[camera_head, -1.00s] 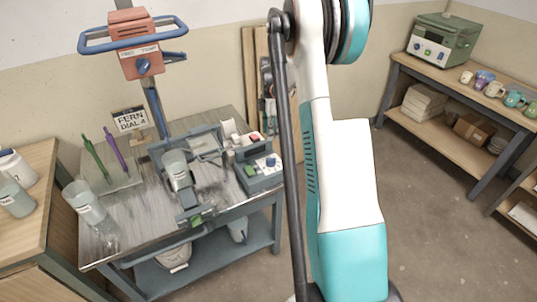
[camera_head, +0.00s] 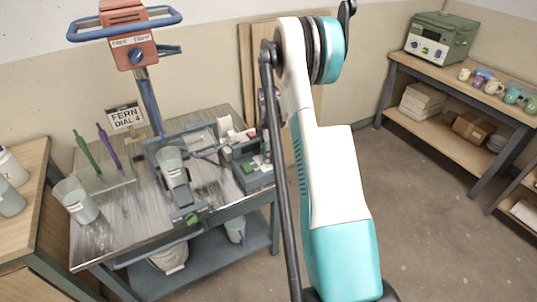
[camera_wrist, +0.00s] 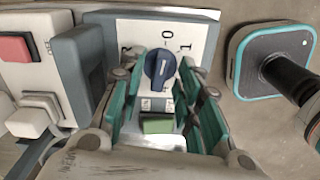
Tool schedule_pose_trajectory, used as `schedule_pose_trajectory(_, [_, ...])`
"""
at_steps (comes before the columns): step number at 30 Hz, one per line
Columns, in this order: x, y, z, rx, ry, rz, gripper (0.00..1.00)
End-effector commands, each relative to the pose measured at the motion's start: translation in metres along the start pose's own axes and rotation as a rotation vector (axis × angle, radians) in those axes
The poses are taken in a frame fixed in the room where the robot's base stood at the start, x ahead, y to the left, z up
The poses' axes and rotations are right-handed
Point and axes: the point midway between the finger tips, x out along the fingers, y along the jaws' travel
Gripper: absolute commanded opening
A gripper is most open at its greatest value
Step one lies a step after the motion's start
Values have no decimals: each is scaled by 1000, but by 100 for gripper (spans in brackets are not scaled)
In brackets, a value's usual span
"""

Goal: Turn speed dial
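In the wrist view, a round dark-blue dial (camera_wrist: 160,66) with a white pointer line sits on a pale panel with printed marks, some reading 0 and 1. A green button (camera_wrist: 157,124) is below it on the same control box. My gripper (camera_wrist: 161,88) is open, its teal-padded fingers on the left and right of the dial with gaps visible. Whether either finger touches it I cannot tell. In the head view the control box (camera_head: 252,177) stands at the bench's right end. My arm's end partly covers it there, and I cannot make out the dial.
A sign reading FERN DIAL 4 (camera_head: 126,117) stands at the back of the metal bench (camera_head: 125,215). An orange mixer head (camera_head: 128,42) with a FREE/TIGHT knob rises above. A red button (camera_wrist: 15,48) sits left in the wrist view. A teal-edged square base (camera_wrist: 272,60) is at right.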

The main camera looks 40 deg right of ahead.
Motion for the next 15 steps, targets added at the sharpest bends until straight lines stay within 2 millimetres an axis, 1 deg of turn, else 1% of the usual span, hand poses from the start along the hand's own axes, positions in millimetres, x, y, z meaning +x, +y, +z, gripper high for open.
schedule_pose_trajectory(7, [0, 0, 0, 0, 0, 0, 32])
schedule_pose_trajectory(8, [0, 0, 0, 0, 0, 0, 25])
schedule_pose_trajectory(9, [0, 0, 0, 0, 0, 0, 16])
schedule_pose_trajectory(11, [0, 0, 0, 0, 0, 0, 2])
schedule_pose_trajectory(12, [0, 0, 0, 0, 0, 0, 0])
schedule_pose_trajectory(15, [0, 0, 0, 0, 0, 0, 0])
